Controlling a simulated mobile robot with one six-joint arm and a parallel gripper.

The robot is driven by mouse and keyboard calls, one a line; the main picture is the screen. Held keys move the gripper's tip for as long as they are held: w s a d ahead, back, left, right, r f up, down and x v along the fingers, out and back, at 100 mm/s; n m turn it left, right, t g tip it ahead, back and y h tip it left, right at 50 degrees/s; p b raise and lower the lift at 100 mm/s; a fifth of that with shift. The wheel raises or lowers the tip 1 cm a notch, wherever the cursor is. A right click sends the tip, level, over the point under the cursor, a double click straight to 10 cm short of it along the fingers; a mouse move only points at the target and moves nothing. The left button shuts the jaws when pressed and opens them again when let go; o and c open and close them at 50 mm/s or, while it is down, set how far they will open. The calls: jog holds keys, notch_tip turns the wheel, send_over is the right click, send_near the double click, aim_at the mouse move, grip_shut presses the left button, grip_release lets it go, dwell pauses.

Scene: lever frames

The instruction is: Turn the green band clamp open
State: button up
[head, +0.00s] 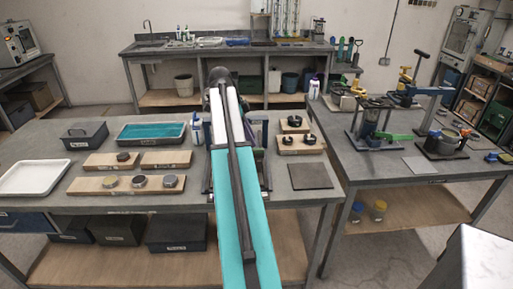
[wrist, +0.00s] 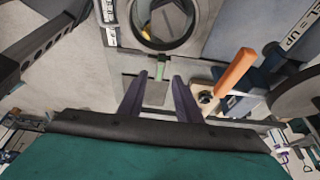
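In the wrist view a narrow green handle (wrist: 160,68) points down from a dark round ring (wrist: 165,22) at the top. I take it as the band clamp's handle. My gripper (wrist: 160,77) is open, its two dark fingers pointing toward the green handle. The handle shows in the gap between the fingertips, and I cannot tell how far beyond them it is. Nothing is held. In the head view a green lever (head: 394,137) shows on a stand on the right table; I cannot tell if it is the same part. My gripper is hidden behind my arm there.
In the wrist view an orange handle (wrist: 235,70) stands right of my fingers, with a dark round part at the right edge. In the head view wooden boards with round parts (head: 125,184), a teal-lined tray (head: 152,142) and a white tray (head: 35,177) lie on the left table.

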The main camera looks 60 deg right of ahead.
aim_at(257, 149)
jog(key=shift+p+x, duration=0.55)
jog(key=shift+x, duration=2.6)
grip_shut()
